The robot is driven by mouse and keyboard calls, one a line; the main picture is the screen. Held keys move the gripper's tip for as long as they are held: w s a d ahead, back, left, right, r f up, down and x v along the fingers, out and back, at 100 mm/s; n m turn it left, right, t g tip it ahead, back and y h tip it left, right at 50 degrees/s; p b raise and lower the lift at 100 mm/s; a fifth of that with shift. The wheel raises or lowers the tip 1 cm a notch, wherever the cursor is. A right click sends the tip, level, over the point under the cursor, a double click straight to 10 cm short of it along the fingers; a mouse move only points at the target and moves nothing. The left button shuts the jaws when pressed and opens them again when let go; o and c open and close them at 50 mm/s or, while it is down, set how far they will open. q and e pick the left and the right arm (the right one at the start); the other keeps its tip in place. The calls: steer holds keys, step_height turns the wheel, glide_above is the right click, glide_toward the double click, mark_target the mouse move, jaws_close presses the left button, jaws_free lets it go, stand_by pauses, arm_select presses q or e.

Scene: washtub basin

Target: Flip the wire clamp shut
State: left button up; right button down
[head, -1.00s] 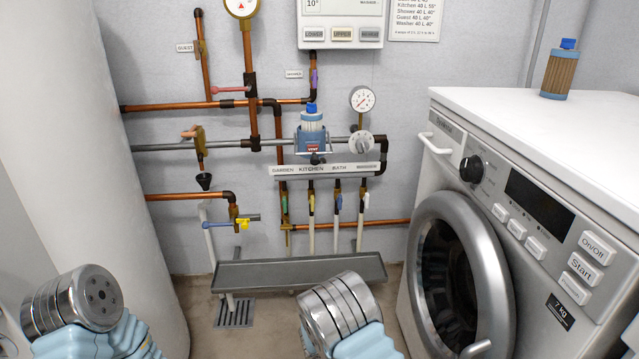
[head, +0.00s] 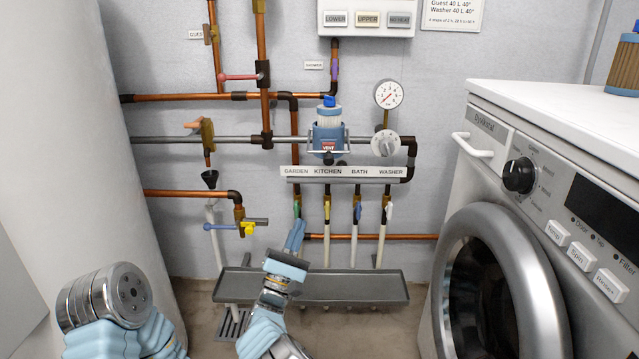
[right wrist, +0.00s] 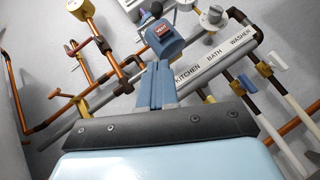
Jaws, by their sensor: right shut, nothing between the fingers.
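The wire clamp (head: 347,137) shows as thin grey wire at the sides of the blue filter housing (head: 328,139) on the wall pipe. It is too small to tell how far it is swung. The housing, with its red VENT label, also shows in the right wrist view (right wrist: 165,48). My right gripper (head: 297,226) is shut and empty, pointing up, below the housing and slightly left of it in the head view. In the right wrist view its closed fingers (right wrist: 157,68) overlap the housing's lower edge; I cannot tell whether they touch. My left gripper is out of view.
A labelled manifold strip (head: 345,172) with several small valves is below the housing. A pressure gauge (head: 388,94) and round knob (head: 384,144) are to its right. A grey trough (head: 365,289) sits low on the wall. The washing machine (head: 490,130) fills the right side.

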steer(key=s+d+r+b+x, duration=0.1)
steer(key=s+x, duration=0.1)
steer(key=x, duration=1)
steer(key=shift+d+r, duration=0.2)
steer(key=shift+r, duration=0.4)
steer(key=shift+w+r, duration=0.1)
